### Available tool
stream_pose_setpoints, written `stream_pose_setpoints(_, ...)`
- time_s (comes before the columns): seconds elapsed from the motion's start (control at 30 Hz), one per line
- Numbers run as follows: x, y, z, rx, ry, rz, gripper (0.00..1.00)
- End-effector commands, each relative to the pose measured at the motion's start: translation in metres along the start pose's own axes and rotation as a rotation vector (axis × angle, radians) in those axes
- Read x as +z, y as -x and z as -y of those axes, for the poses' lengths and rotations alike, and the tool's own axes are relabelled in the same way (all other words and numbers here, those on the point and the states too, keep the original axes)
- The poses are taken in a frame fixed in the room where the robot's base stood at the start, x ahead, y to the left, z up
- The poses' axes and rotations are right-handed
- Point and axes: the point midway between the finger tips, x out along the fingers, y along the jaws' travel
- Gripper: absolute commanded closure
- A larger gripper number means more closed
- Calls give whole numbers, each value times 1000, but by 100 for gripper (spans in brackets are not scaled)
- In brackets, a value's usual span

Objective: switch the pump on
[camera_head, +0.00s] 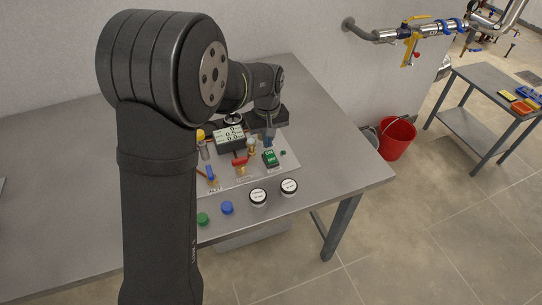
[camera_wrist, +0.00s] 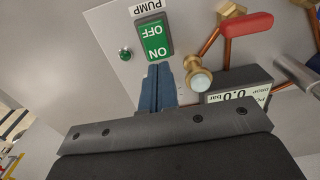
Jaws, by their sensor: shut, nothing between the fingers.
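The pump switch is a green rocker marked ON and OFF (camera_wrist: 153,40) in a dark frame, beside a PUMP label, upside down in the wrist view. It also shows on the panel in the head view (camera_head: 270,158). My gripper (camera_wrist: 158,68) has its blue fingers together and empty, with the tips at the ON end of the switch. I cannot tell whether they touch it. A small green lamp (camera_wrist: 124,54) sits beside the switch; I cannot tell if it is lit. In the head view my gripper (camera_head: 268,141) is small, just behind the switch.
A red-handled valve (camera_wrist: 246,24) and a brass fitting (camera_wrist: 199,78) stand close beside the fingers. A display (camera_wrist: 238,96) reads 0.0. Two white round gauges or caps (camera_head: 258,197) and blue and green caps (camera_head: 227,208) lie in front. A red bucket (camera_head: 397,138) stands on the floor.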

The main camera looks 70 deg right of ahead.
Motion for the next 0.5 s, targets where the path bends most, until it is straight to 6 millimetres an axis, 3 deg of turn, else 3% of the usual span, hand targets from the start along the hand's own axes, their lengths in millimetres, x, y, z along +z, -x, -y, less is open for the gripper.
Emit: stream_pose_setpoints(0.5,0,-8,0,-1,0,1,100)
